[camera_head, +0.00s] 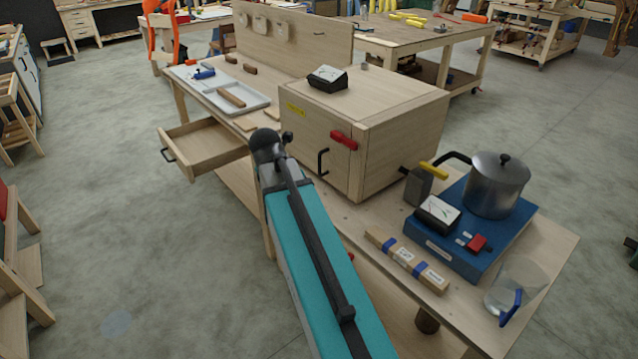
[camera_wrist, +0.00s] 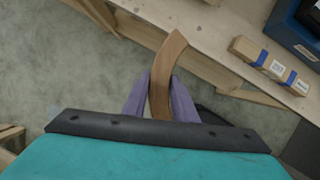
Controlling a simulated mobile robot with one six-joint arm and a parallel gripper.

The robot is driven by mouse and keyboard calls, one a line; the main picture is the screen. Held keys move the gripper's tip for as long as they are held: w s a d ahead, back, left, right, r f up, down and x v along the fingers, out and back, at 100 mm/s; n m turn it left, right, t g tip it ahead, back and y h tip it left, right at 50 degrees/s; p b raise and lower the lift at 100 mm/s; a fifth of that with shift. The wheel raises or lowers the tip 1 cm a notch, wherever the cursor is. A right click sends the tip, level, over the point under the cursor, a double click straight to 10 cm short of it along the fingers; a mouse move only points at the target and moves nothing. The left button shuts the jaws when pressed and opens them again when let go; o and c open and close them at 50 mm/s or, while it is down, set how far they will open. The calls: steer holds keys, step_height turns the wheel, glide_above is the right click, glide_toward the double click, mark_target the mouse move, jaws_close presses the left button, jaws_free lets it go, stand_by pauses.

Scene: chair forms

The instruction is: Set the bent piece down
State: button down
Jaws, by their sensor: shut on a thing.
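The bent piece (camera_wrist: 167,62) is a curved strip of brown wood, seen in the wrist view. My gripper (camera_wrist: 160,88) is shut on it, with a purple finger on each side. The piece's far end curves to the right and overlaps the edge of the workbench (camera_wrist: 223,38) in that view; I cannot tell whether it touches. In the head view my teal arm reaches in from the bottom, and the bent piece and the fingers are hidden there.
A wooden cabinet (camera_head: 312,150) stands on the workbench. To its right are a blue box (camera_head: 487,253) bearing a steel pot (camera_head: 497,187), a strapped wood bundle (camera_head: 406,261) and a clear container (camera_head: 517,284). An open drawer (camera_head: 205,160) juts out at left. Bare bench top lies near the bundle.

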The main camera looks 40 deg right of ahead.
steer(key=a+f+m+g, duration=0.2)
steer(key=a+f+m, duration=0.4)
steer(key=a, duration=0.5)
steer(key=a+f+m+g+b, duration=0.1)
steer(key=a+f+m+g, duration=0.1)
steer(key=a+f+m, duration=0.4)
steer(key=shift+w+a+f, duration=0.35)
steer(key=shift+a+f, duration=0.8)
steer(key=shift+a, duration=1.6)
